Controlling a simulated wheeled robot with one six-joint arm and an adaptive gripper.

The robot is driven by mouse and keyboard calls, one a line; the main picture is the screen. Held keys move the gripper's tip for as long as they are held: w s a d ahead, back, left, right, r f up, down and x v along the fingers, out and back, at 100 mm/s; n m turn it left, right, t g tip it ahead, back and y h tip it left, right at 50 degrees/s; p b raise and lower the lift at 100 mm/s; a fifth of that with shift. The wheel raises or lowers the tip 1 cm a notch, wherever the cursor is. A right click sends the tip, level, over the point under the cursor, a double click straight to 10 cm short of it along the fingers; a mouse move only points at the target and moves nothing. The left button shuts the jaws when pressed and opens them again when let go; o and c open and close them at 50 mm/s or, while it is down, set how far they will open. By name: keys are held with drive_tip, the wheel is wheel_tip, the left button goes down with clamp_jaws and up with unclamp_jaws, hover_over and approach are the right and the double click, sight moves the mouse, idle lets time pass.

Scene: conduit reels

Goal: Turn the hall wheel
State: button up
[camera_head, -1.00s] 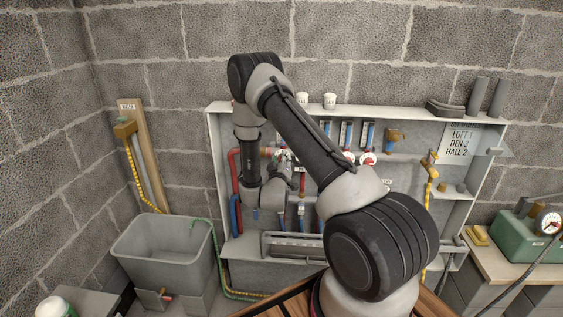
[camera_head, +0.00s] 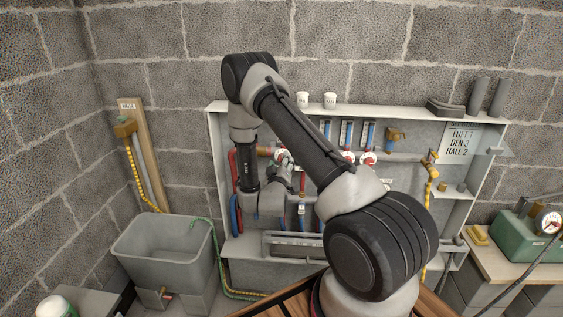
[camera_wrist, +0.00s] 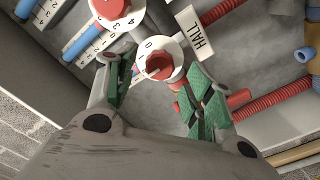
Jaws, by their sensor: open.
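The hall wheel (camera_wrist: 159,66) is a red knob on a white numbered dial, with a HALL label (camera_wrist: 194,33) beside it in the wrist view. My gripper (camera_wrist: 165,92) has green-padded fingers spread open, one to the left and one to the right of the dial, with the knob between them near the tips. I cannot tell whether either finger touches it. In the head view my gripper (camera_head: 285,165) is at the cabinet's left part, and the arm partly hides the wheel there.
A second red knob (camera_wrist: 110,8) on a numbered dial sits close at upper left in the wrist view. Blue gauge tubes (camera_wrist: 82,40) and red hoses (camera_wrist: 272,98) run nearby. The grey cabinet (camera_head: 480,205) surrounds the work area. A grey tub (camera_head: 165,255) stands at left.

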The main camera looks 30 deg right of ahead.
drive_tip(key=v, duration=0.9)
drive_tip(key=shift+s+a, duration=0.1)
drive_tip(key=s+a+f+m+g+y, duration=0.1)
drive_tip(key=s+a+f+g+y, duration=0.25)
drive_tip(key=f, duration=0.45)
drive_tip(key=s+a+f+m+g+y, duration=0.1)
drive_tip(key=s+a+f+g+y, duration=0.15)
drive_tip(key=f+g, duration=0.4)
drive_tip(key=s+a+r+g+y, duration=0.2)
drive_tip(key=s+a+y, duration=0.1)
drive_tip(key=s+a, duration=0.1)
drive_tip(key=s+d+r, duration=0.2)
drive_tip(key=s+r, duration=0.5)
drive_tip(key=r, duration=0.6)
drive_tip(key=s+d+r+t, duration=0.1)
drive_tip(key=s+r, duration=0.6)
drive_tip(key=r, duration=0.7)
drive_tip(key=s+d+r+n+y, duration=0.1)
drive_tip(key=s+d+r, duration=0.2)
drive_tip(key=r, duration=1)
drive_tip(key=s, duration=0.3)
drive_tip(key=shift+s+d+r, duration=0.25)
drive_tip(key=shift+s+d, duration=0.05)
drive_tip(key=shift+s, duration=0.1)
